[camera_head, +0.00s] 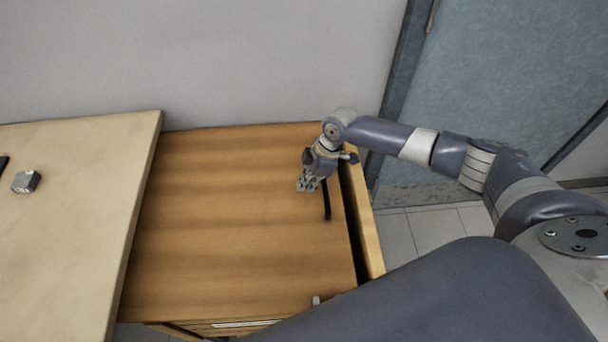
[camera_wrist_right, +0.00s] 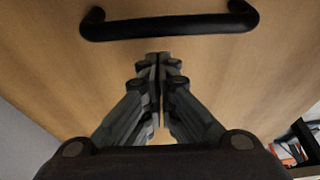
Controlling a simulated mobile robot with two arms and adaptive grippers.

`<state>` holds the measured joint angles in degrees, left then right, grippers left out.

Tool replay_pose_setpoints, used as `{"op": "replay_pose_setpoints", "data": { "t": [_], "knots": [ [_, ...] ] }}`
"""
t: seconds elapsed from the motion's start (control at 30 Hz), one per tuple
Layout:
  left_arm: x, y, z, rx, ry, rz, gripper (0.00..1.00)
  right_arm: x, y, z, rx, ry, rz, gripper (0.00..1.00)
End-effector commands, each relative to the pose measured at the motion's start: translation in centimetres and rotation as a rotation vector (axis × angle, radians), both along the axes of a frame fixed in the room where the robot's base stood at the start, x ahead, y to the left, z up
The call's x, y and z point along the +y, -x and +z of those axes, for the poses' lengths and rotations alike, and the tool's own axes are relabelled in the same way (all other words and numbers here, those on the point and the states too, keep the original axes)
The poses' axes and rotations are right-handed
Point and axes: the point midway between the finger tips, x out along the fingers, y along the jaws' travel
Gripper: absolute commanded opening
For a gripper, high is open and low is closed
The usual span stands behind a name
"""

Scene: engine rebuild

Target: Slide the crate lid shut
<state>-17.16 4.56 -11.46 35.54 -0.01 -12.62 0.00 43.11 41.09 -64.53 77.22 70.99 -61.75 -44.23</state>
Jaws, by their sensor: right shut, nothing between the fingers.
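The crate lid (camera_head: 230,220) is a flat wooden panel with a black bar handle (camera_head: 327,202) near its right edge. A narrow dark gap shows between that edge and the crate's right wall (camera_head: 366,225). My right gripper (camera_head: 306,187) is over the lid, just left of the handle. In the right wrist view its fingers (camera_wrist_right: 158,60) are shut together and empty, with the handle (camera_wrist_right: 170,27) just beyond the tips, apart from them in the picture. The height of the tips over the lid is hard to tell. My left gripper is not in view.
A pale wooden table (camera_head: 70,220) stands left of the crate, with a small grey metal block (camera_head: 26,181) on it. A wall is behind and a blue-grey door (camera_head: 490,80) at right. Through an opening in the right wrist view, some items (camera_wrist_right: 290,150) show, unclear.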

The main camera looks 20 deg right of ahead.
Motion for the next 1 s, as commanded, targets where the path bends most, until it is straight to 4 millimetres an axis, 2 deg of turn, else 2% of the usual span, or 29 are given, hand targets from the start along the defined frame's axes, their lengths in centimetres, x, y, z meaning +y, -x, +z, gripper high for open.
{"op": "replay_pose_setpoints", "data": {
  "t": [0.03,0.2,0.63,1.0],
  "knots": [
    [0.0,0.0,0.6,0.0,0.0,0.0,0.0,-0.6,0.3,0.4,0.003,0.0,0.0,0.0],
    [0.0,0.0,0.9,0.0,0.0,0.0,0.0,-1.6,0.7,0.5,0.002,-0.003,0.001,0.0],
    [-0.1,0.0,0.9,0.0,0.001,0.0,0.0,-2.2,0.9,0.4,0.003,-0.002,0.0,0.0],
    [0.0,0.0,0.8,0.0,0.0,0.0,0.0,-10.0,3.5,0.2,0.006,0.001,-0.001,0.0]
  ]
}}
